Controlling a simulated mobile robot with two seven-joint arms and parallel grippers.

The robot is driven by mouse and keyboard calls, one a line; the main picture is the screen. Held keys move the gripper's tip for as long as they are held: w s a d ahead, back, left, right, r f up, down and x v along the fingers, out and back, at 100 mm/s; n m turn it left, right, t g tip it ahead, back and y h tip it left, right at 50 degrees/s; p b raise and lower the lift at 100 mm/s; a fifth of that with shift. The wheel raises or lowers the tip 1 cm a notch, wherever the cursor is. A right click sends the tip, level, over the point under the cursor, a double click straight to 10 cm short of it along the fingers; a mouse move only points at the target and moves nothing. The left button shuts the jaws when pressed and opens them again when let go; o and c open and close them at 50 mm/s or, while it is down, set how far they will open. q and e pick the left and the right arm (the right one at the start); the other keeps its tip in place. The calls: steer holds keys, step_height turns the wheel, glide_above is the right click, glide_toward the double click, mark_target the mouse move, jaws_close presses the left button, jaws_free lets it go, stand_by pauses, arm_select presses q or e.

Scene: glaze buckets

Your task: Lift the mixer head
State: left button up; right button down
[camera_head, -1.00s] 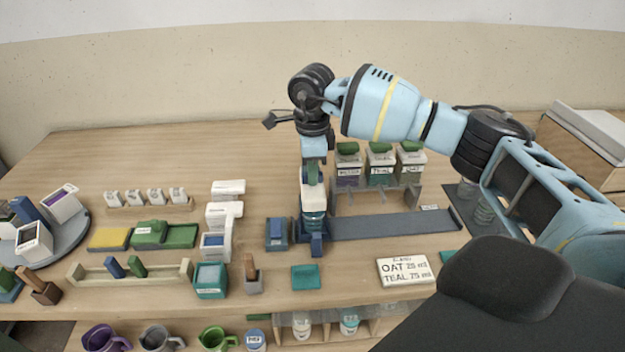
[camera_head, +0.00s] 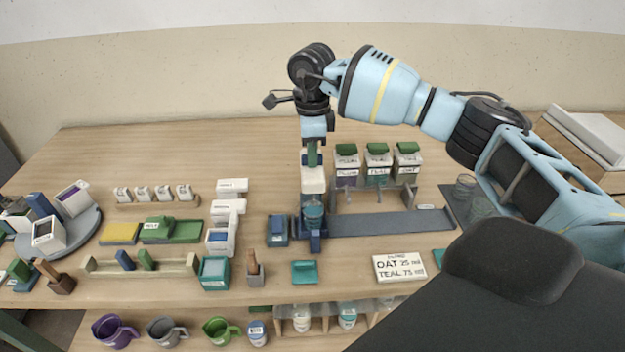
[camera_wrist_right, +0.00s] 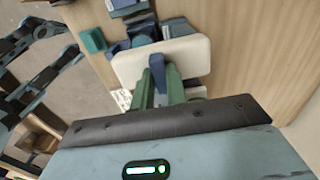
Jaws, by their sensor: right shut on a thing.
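The mixer has a white head (camera_head: 313,182) on a dark blue stand (camera_head: 315,243). A teal cup (camera_head: 313,214) stands below the head. My right gripper (camera_head: 312,155) points down from above, at the top of the mixer. In the right wrist view its green fingers (camera_wrist_right: 160,85) are closed around a dark blue handle (camera_wrist_right: 157,70) on the white head (camera_wrist_right: 190,58). The head sits above the cup, with more of the cup showing. My left gripper is not in view.
A rack with several labelled jars (camera_head: 377,165) stands right of the mixer. A long dark grey mat (camera_head: 385,222) lies in front of it. A blue block (camera_head: 277,230) is close on the left. A recipe card (camera_head: 400,268) lies at front right. The back left table is clear.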

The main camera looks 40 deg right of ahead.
steer(key=shift+r, duration=0.1)
steer(key=c, duration=1.5)
jaws_free()
